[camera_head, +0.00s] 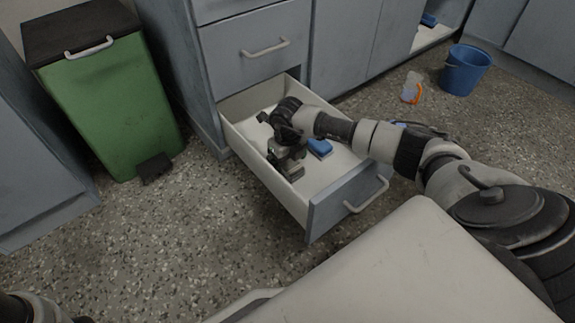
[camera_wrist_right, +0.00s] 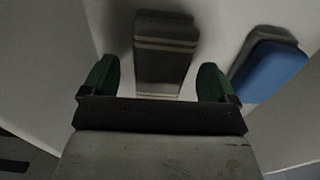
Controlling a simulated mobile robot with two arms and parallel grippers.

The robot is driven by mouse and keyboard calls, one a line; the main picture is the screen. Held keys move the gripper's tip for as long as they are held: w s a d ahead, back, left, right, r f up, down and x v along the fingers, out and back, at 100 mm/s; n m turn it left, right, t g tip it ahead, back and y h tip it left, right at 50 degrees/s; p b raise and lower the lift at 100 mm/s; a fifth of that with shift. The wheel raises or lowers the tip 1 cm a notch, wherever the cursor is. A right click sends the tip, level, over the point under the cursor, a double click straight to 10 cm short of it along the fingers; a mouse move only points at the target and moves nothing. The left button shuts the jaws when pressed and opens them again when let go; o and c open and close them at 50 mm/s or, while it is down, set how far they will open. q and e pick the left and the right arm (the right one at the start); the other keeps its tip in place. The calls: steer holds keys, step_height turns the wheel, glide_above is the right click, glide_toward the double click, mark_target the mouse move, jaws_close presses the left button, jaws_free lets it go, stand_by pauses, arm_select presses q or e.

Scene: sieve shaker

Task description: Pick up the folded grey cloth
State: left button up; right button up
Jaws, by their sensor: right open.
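The folded grey cloth (camera_wrist_right: 165,48), with paler stripes across it, lies on the white floor of the open drawer (camera_head: 331,172). In the right wrist view its near end reaches between the two green fingertips of my right gripper (camera_wrist_right: 158,82). The gripper is open, with a finger to either side of the cloth and a gap on both sides. In the head view my right gripper (camera_head: 287,168) is down inside the drawer and hides the cloth; I cannot tell its exact height above the drawer floor. My left gripper is out of view.
The drawer walls stand close around my gripper. A green bin (camera_head: 110,100) stands left; a blue bucket (camera_head: 465,70) stands back right.

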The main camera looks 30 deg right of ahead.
steer(key=shift+f, duration=0.7)
steer(key=shift+r, duration=0.15)
steer(key=shift+c, duration=0.4)
steer(key=c, duration=0.9)
steer(key=shift+r, duration=0.1)
